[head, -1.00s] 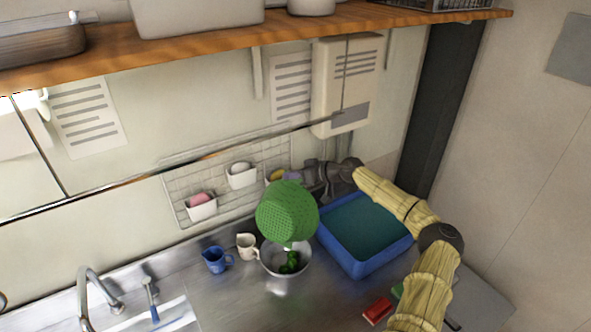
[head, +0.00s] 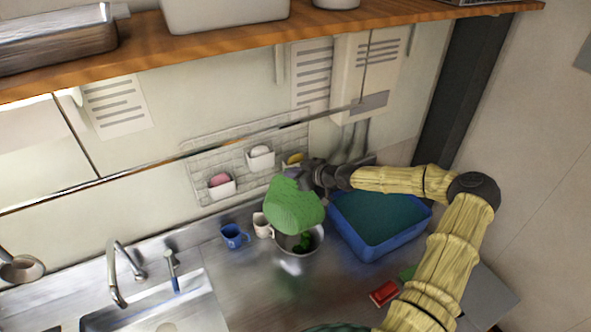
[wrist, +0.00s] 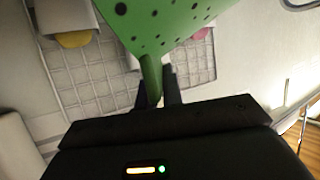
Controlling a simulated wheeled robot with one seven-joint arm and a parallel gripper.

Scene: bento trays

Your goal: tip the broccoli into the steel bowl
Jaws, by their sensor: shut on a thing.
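My gripper (wrist: 160,88) is shut on the handle of a green perforated colander (head: 293,206). In the wrist view the colander (wrist: 165,25) fills the top, and its green handle sits between my dark fingers. In the head view the colander is tilted over the steel bowl (head: 314,243) and hides the bowl's far part. Green broccoli (head: 304,243) lies in the bowl. The inside of the colander is turned away, so I cannot tell whether any broccoli is in it.
A blue tub (head: 377,246) stands right of the bowl. A cream jug (head: 262,226) and a blue jug (head: 233,237) stand to its left. A red block (head: 384,293) lies in front. The sink (head: 150,310) is at lower left, and a wire rack hangs behind.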

